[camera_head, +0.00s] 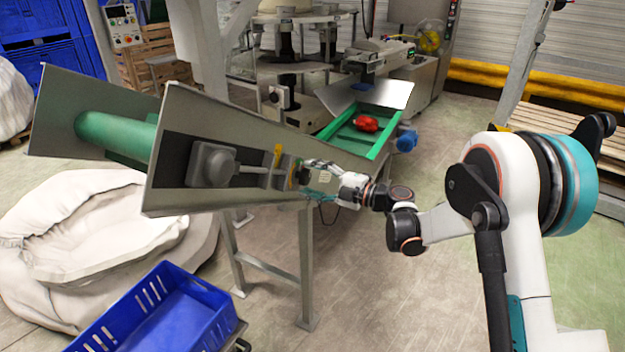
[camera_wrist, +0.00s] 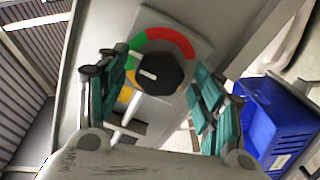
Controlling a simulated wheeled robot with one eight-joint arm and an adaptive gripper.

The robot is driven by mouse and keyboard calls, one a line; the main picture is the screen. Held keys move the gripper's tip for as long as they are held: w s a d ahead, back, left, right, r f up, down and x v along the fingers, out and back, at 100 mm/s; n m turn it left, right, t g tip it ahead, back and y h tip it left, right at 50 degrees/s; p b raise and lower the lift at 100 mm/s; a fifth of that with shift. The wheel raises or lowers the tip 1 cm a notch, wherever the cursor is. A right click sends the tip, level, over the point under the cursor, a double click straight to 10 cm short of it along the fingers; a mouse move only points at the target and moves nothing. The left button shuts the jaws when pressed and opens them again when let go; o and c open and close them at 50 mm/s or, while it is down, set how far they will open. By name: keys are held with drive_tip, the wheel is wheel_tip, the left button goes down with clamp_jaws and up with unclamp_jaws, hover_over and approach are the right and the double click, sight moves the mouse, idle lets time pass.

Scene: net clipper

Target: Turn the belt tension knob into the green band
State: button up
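The belt tension knob (camera_wrist: 160,72) is dark and many-sided, with a white pointer mark pointing left. It sits on a pale dial plate (camera_wrist: 197,50) with a red arc (camera_wrist: 172,38) along the top and right, a green band (camera_wrist: 136,42) at upper left and yellow (camera_wrist: 125,94) at lower left. My gripper (camera_wrist: 158,68) is open, its teal fingers on either side of the knob with visible gaps. The left finger hides part of the band near the pointer. In the head view my gripper (camera_head: 306,177) is at the conveyor's side panel and hides the knob.
The grey conveyor side panel (camera_head: 225,115) carries a motor box and rod beside the dial. A blue crate (camera_head: 175,315) stands below, and it shows in the wrist view (camera_wrist: 270,115). A white sack (camera_head: 90,235) lies left.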

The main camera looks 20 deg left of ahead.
drive_tip(key=s+d, duration=0.2)
drive_tip(key=d, duration=1)
